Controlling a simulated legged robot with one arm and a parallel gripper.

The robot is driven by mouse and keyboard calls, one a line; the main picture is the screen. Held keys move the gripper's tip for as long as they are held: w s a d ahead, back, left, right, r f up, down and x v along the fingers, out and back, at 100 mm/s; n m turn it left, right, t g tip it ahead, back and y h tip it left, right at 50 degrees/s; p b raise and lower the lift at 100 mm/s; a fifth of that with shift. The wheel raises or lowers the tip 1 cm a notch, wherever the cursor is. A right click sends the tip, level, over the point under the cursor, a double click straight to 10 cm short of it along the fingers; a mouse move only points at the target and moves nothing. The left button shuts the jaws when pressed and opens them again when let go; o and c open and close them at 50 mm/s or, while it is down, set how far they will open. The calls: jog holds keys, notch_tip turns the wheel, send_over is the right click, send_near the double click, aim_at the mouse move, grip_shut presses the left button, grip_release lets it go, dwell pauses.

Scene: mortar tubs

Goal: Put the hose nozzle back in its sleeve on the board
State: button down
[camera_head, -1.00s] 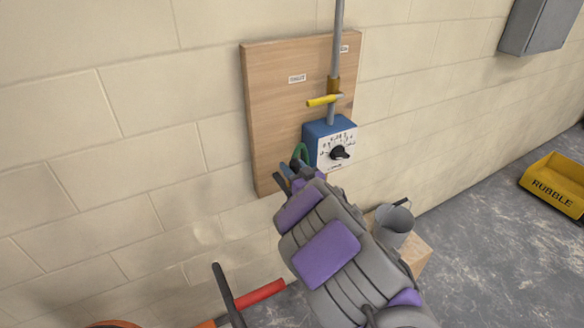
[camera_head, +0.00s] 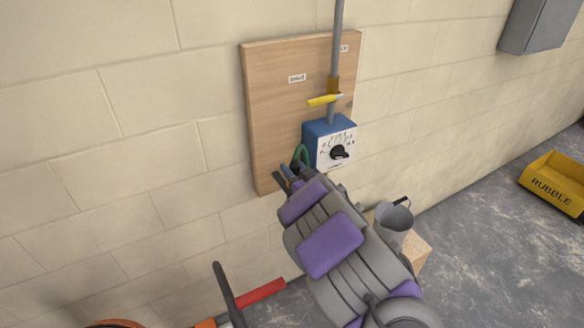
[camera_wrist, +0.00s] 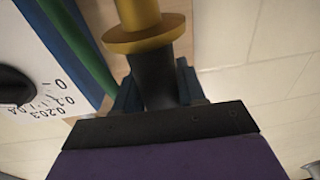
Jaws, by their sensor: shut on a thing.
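In the wrist view my gripper (camera_wrist: 157,92) is shut on the hose nozzle (camera_wrist: 154,72), a black cylinder with a brass-coloured flange and barrel beyond the fingers. In the head view my gripper (camera_head: 286,181) is at the lower part of the wooden board (camera_head: 275,110), below and left of the blue dial box (camera_head: 318,130). A green hose (camera_head: 301,153) loops beside the box and also shows left of the nozzle in the wrist view (camera_wrist: 85,50). My arm and gripper hide most of the nozzle in the head view. I cannot make out the sleeve.
A grey pipe (camera_head: 337,45) with a yellow lever (camera_head: 323,100) runs down to the box. A grey can (camera_head: 394,218) stands on a wooden block beside my arm. A yellow rubble tub (camera_head: 555,185) is at right. A red-and-black handled thing (camera_head: 260,292) is at lower left.

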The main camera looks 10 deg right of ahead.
jog(key=shift+f, duration=0.4)
jog(key=shift+f, duration=0.35)
jog(key=shift+f+b, duration=0.45)
jog(key=shift+f, duration=0.6)
dwell(0.5)
jog(key=c, duration=0.6)
grip_release()
